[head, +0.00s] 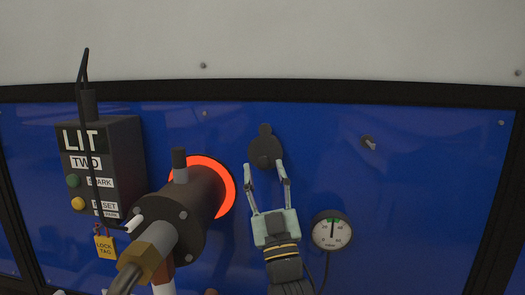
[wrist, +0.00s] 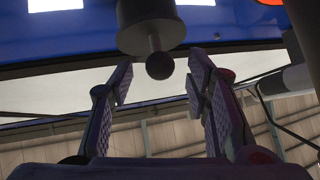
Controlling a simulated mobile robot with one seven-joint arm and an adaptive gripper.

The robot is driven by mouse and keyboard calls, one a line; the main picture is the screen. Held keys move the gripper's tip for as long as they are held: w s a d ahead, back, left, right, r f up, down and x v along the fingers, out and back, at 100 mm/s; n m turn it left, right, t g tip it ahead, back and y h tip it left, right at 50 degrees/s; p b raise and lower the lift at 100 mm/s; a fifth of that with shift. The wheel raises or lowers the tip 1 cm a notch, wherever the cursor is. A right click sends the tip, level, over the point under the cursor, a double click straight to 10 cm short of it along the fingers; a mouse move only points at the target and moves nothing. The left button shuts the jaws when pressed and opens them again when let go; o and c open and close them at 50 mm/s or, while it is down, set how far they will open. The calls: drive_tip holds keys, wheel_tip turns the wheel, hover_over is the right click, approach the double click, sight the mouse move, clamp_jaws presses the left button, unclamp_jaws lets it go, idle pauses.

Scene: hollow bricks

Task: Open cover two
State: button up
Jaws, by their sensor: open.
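A dark round cover (head: 265,146) with a small lobe on top hangs flat on the blue panel, right of the burner. I take it for cover two; no label shows on it. My gripper (head: 265,172) is just below and in front of it, fingers pointing up, open, with one fingertip on each side of its lower part. In the wrist view, a dark stub (wrist: 150,28) ends in a ball knob (wrist: 159,65), which shows in the gap between my open fingertips (wrist: 160,78). Neither finger visibly touches the knob. The panel behind the cover is hidden.
A burner (head: 192,205) with a glowing red ring (head: 227,190) juts out close on the left. A control box (head: 125,150) reading LIT and TWO, with a yellow lock tag (head: 105,247), is further left. A gauge (head: 332,230) is at lower right, a small peg (head: 368,142) above it.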

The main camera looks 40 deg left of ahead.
sight(263, 163)
drive_tip(key=shift+p+x, duration=0.55)
drive_tip(key=shift+x, duration=1.05)
clamp_jaws()
